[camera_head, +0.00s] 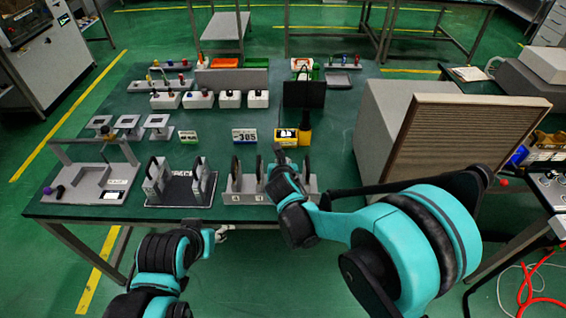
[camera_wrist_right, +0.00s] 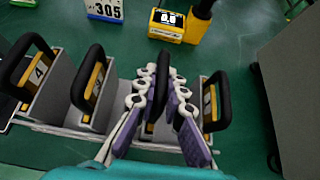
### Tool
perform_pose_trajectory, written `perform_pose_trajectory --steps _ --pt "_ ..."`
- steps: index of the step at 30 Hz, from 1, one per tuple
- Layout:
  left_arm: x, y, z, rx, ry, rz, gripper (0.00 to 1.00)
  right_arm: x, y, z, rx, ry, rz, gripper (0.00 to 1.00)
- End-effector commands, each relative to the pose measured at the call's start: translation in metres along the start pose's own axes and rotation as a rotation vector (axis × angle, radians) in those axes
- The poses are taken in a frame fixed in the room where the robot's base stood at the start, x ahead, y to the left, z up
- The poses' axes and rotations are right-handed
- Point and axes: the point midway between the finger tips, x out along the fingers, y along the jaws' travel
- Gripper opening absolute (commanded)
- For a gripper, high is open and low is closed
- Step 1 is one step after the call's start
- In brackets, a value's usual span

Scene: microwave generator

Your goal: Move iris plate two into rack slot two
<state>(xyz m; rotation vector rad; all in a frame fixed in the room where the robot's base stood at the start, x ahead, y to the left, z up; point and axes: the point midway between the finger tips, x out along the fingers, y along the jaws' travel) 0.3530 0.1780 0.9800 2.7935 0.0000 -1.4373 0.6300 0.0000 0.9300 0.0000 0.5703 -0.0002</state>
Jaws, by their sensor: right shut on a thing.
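A long grey rack (camera_head: 248,198) stands at the table's front edge, with several black-handled iris plates in a row. In the right wrist view two plates, one labelled 4 (camera_wrist_right: 38,72) and its neighbour (camera_wrist_right: 92,85), stand left of my fingers; another plate (camera_wrist_right: 211,103) stands to the right. My right gripper (camera_wrist_right: 165,85) is shut on the black handle of a plate (camera_wrist_right: 160,105) between them. Its label is hidden, so its number and whether it is lifted cannot be told. My left gripper (camera_head: 208,240) is low, before the table; its fingers are unclear.
A black-based stand (camera_head: 180,190) with upright grey holders and black handles is left of the rack. A grey fixture (camera_head: 95,180) stands further left. A large louvred box (camera_head: 455,135) crowds the right arm's side. A yellow meter (camera_head: 286,137) and a 305 card (camera_head: 244,136) stand behind.

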Motion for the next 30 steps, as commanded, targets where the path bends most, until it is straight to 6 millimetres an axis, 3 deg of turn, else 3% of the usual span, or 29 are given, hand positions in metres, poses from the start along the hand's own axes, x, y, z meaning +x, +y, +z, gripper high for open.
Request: perform_pose_trajectory --steps 21,22,24,30 --pt "0.011 0.000 0.007 0.000 0.000 0.000 0.40 0.008 0.000 -0.012 0.000 -0.001 0.000 0.00" --pt "0.010 0.000 0.007 0.000 0.000 0.000 0.40 0.007 0.000 -0.011 0.000 -0.001 0.000 0.17" --pt "0.010 0.000 0.007 0.000 0.000 0.000 0.40 0.007 0.000 -0.011 0.000 -0.001 0.000 0.34" --pt "0.010 0.000 0.007 0.000 0.000 0.000 0.40 0.007 0.000 -0.011 0.000 0.000 0.000 0.34"
